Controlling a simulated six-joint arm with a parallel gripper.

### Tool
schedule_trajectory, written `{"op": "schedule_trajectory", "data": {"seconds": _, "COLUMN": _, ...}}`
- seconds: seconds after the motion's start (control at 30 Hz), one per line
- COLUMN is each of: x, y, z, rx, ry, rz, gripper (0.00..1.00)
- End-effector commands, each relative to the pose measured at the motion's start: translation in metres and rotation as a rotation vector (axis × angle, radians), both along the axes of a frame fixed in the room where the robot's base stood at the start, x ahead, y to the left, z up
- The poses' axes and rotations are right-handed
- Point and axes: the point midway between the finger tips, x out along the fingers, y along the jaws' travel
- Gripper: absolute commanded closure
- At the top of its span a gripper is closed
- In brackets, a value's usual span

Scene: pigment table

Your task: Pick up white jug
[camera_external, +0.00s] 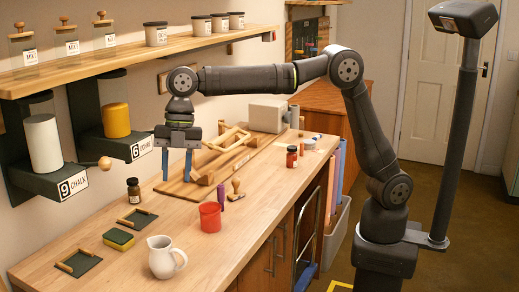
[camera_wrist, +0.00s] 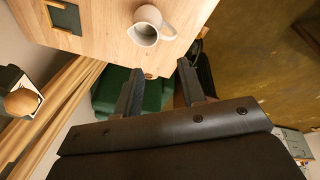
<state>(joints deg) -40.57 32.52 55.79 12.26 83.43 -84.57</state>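The white jug (camera_external: 163,258) stands upright near the front of the wooden table, with its handle to the right. It also shows in the wrist view (camera_wrist: 146,33), at the top middle, with its open mouth visible. My gripper (camera_external: 178,179) is in the air above the back part of the table, up and to the right of the jug in the external view. In the wrist view my gripper (camera_wrist: 160,92) has its fingers spread with nothing between them. The jug is apart from the fingers, beyond their tips.
Near the jug are a sponge (camera_external: 118,238), dark trays (camera_external: 78,263) and a red cup (camera_external: 210,217). A dark bottle (camera_external: 133,191) stands behind them. Wall dispensers (camera_external: 44,145) stick out at left. The front right table corner is clear.

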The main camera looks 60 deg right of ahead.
Motion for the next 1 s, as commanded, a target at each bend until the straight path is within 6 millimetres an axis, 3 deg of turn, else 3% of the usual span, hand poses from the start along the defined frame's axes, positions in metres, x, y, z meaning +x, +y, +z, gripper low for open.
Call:
{"op": "schedule_trajectory", "data": {"seconds": 0.2, "x": -0.025, "y": 0.037, "z": -0.021, "rx": -0.118, "ry": -0.106, "rz": 0.556, "gripper": 0.63}}
{"op": "schedule_trajectory", "data": {"seconds": 0.4, "x": -0.041, "y": 0.057, "z": -0.031, "rx": -0.19, "ry": -0.152, "rz": 0.921, "gripper": 0.63}}
{"op": "schedule_trajectory", "data": {"seconds": 0.67, "x": -0.047, "y": 0.063, "z": -0.046, "rx": -0.216, "ry": -0.161, "rz": 1.059, "gripper": 0.63}}
{"op": "schedule_trajectory", "data": {"seconds": 1.0, "x": -0.046, "y": 0.063, "z": -0.119, "rx": -0.215, "ry": -0.159, "rz": 1.057, "gripper": 0.63}}
